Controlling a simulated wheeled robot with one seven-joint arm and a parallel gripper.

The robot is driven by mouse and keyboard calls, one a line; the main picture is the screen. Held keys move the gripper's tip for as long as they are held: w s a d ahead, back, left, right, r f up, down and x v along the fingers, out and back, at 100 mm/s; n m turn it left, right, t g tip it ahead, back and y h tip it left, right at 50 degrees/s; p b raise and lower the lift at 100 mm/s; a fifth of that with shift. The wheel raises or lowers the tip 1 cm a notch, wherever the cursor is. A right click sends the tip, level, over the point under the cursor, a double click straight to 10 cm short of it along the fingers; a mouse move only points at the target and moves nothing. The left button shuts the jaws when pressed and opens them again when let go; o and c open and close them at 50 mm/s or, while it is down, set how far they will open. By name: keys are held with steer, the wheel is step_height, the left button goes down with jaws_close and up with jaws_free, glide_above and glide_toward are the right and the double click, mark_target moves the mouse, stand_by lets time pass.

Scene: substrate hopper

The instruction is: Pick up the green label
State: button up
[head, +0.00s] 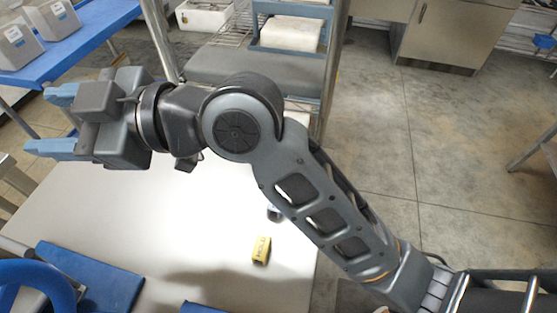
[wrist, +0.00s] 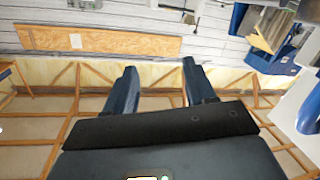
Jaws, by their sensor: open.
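No green label shows clearly in either view. A small yellow block (head: 261,250) with dark lettering stands on the white table (head: 190,235) in the head view. A small dark and blue item (head: 273,212) sits behind it, partly hidden by my arm. My gripper (head: 48,120) is at the left of the head view, raised and pointing left, well apart from the yellow block. Its two blue fingers are apart, with nothing between them. The open fingers also show in the wrist view (wrist: 160,68), facing a far wall.
Blue panels (head: 90,275) and a blue ring-shaped part (head: 35,285) lie at the lower left. A blue shelf (head: 90,35) with grey boxes (head: 52,18) stands at the upper left. A rack (head: 290,60) stands behind the table. The concrete floor at right is clear.

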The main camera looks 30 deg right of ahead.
steer(key=d+f+n+g+h+b, duration=0.2)
steer(key=d+f+n+g+h, duration=0.5)
steer(key=f+n, duration=0.25)
steer(key=d+f+g+h, duration=0.1)
steer(key=d+f+h, duration=0.1)
steer(key=d, duration=0.5)
steer(key=d+f+n+g+h, duration=0.1)
steer(key=d+f+h, duration=0.1)
steer(key=d, duration=0.5)
steer(key=s+d+f+h, duration=0.1)
steer(key=d+f+h, duration=0.1)
steer(key=d, duration=0.5)
steer(key=shift+g+h+b, duration=0.4)
steer(key=shift+h, duration=0.1)
steer(key=shift+d+f, duration=0.15)
steer(key=shift+f, duration=0.05)
steer(key=f, duration=0.7)
steer(key=shift+a+f+p, duration=0.1)
steer(key=shift+a+p, duration=0.1)
steer(key=shift+p, duration=0.2)
steer(key=shift+c, duration=0.4)
